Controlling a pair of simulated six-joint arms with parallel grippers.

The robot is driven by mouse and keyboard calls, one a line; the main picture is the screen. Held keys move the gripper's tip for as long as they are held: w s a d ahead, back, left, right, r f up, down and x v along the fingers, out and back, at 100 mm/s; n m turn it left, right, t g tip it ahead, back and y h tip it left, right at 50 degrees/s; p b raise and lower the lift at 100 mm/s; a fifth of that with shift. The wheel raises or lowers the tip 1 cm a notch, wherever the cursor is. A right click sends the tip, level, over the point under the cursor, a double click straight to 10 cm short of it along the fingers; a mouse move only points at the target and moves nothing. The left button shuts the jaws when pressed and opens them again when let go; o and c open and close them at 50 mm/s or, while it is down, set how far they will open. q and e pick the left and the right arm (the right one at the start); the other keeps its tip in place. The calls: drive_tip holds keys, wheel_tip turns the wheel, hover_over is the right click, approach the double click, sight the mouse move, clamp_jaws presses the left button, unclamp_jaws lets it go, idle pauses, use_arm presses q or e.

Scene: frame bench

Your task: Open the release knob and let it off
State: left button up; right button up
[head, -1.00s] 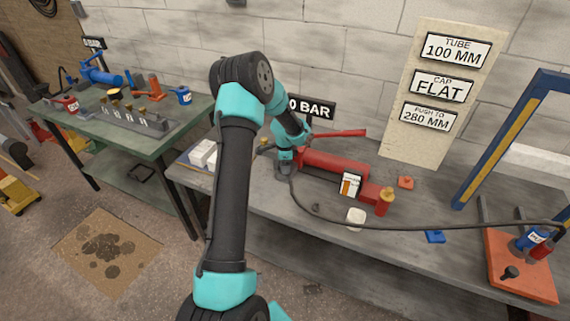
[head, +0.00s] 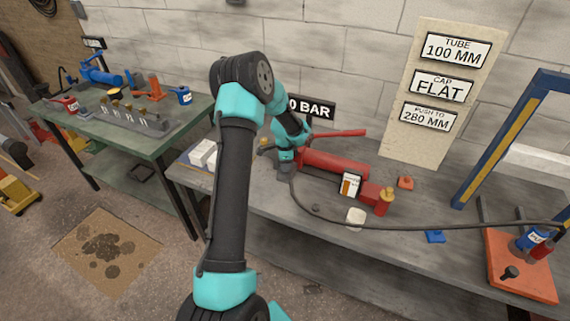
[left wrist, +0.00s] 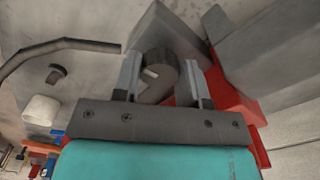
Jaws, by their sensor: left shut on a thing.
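The red hand pump (head: 335,163) lies on the grey bench, its red lever reaching to the right above it. My left gripper (head: 284,172) is at the pump's left end, and the arm partly hides that end. In the left wrist view my left gripper (left wrist: 163,86) has one finger on each side of the round dark release knob (left wrist: 157,66). It is shut on the knob, which has a pale mark on its face. A grey block is behind the knob, beside the red pump body (left wrist: 230,100). My right gripper is not in view.
A black hose (head: 400,227) curves from the pump end across the bench to the right. A white-labelled card (head: 349,184), a white cup (head: 356,216) and a blue piece (head: 435,236) are near the pump. A blue press frame (head: 500,150) stands at right.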

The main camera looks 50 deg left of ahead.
use_arm(q)
drive_tip(key=n, duration=0.7)
drive_tip(key=shift+d+n, duration=0.1)
drive_tip(key=shift+n, duration=0.3)
drive_tip(key=n, duration=0.4)
drive_tip(key=shift+n, duration=2.1)
drive_tip(key=o, duration=0.9)
